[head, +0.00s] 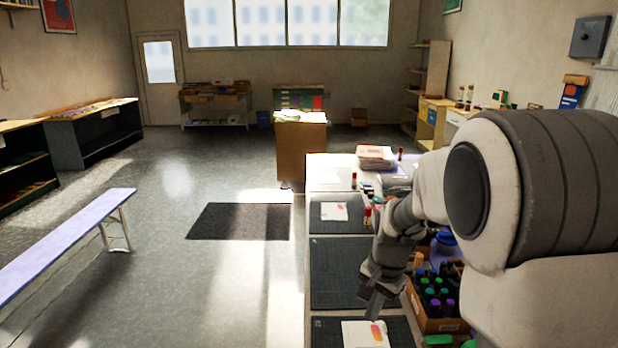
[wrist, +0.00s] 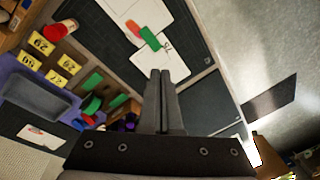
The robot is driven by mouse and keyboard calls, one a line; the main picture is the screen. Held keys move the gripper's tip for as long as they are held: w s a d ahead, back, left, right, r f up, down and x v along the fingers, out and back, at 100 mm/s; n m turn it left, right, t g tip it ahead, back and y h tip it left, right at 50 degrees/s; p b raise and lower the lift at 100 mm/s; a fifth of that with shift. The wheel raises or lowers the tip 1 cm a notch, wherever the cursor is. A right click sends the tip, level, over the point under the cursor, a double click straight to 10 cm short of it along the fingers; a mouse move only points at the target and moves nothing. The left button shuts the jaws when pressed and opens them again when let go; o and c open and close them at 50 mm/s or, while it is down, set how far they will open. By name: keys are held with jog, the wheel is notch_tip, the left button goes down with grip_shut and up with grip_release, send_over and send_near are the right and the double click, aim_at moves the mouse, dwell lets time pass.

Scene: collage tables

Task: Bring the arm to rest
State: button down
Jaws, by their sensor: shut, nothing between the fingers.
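My gripper (head: 373,308) is at the end of my bent arm, over the long collage table (head: 312,275) at the right. Its fingers point down near a white sheet with orange and red shapes (head: 358,334) on the front dark mat. In the wrist view my gripper (wrist: 160,73) has its two fingers together with nothing between them. Beyond the tips lies a white sheet (wrist: 172,62) with a green piece (wrist: 149,38) and an orange-red piece (wrist: 134,28). I cannot tell the exact height of the fingers above the table.
A cardboard box of dark bottles with coloured caps (head: 437,322) stands right beside my gripper. Glue sticks and a paper stack (head: 375,153) are farther back. The wrist view shows yellow number cards (wrist: 42,42) and a grey tray (wrist: 33,96). Open floor (head: 235,290) lies left, with a bench (head: 60,240).

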jog(key=s+r+n+t, duration=0.1)
jog(key=s+r+n, duration=0.1)
jog(key=s+r, duration=0.2)
jog(key=s+r+n+t, duration=0.1)
jog(key=s+r+n, duration=0.2)
jog(key=s, duration=0.8)
jog(key=s+r+n+t, duration=0.2)
jog(key=s+r+n, duration=0.1)
jog(key=s+r, duration=0.4)
jog(key=shift+s+d+r+h, duration=0.25)
jog(key=shift+s+d+h, duration=0.15)
jog(key=shift+s, duration=0.2)
